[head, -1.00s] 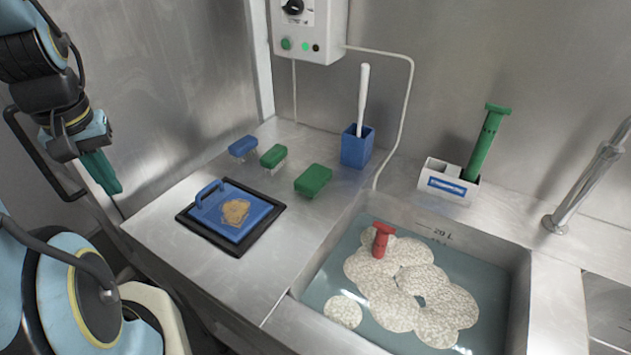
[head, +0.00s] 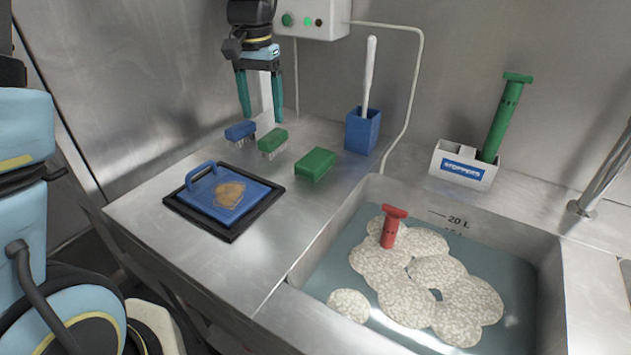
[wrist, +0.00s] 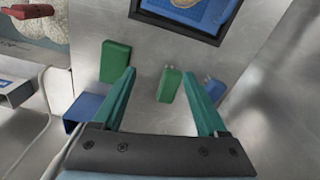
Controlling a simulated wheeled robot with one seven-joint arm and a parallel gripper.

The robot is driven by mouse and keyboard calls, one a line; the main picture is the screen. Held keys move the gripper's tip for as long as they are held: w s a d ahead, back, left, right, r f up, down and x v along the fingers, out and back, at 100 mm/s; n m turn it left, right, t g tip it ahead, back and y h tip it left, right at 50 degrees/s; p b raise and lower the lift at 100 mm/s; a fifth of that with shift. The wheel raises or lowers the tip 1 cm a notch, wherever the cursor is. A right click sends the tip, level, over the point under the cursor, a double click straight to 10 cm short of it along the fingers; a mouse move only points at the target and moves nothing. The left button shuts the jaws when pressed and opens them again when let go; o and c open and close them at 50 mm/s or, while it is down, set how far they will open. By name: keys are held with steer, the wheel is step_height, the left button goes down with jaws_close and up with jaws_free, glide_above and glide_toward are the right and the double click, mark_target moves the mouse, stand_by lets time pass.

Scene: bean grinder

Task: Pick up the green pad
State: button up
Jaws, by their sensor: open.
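The green pad (head: 315,164) is a plain rounded green block lying on the steel counter, left of the sink. It also shows in the wrist view (wrist: 115,61), just left of my left finger. My gripper (head: 262,118) is open and empty, pointing down above the back of the counter. In the wrist view my fingertips (wrist: 158,74) frame a smaller green brush (wrist: 169,85), with the pad outside them.
The green brush (head: 272,141) and a blue brush (head: 240,130) stand close by, left of the pad. A blue holder (head: 361,132) with a white-handled tool is behind it. A blue press on a black tray (head: 232,236) lies in front. The sink (head: 420,215) holds water.

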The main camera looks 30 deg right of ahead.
mark_target(317, 157)
steer(key=o, duration=0.3)
steer(key=s+d+m, duration=0.1)
steer(key=d, duration=0.2)
steer(key=s+d+b, duration=0.1)
steer(key=d, duration=0.2)
steer(key=s+d+f+m, duration=0.1)
steer(key=s+d, duration=0.1)
steer(key=d, duration=0.1)
steer(key=shift+s+d+f+m+b, duration=0.1)
steer(key=shift+d+m+b, duration=0.1)
steer(key=shift+m+b, duration=0.15)
steer(key=shift+o, duration=0.2)
steer(key=shift+s+d+f+p, duration=0.15)
steer(key=shift+f+p, duration=0.2)
steer(key=shift+f, duration=1.4)
steer(key=shift+w+d+f+p, duration=0.1)
steer(key=shift+f+p, duration=0.3)
steer(key=shift+f, duration=1.35)
steer(key=shift+s+d+f+p, duration=0.15)
steer(key=shift+f+p, duration=0.2)
steer(key=shift+f, duration=1.4)
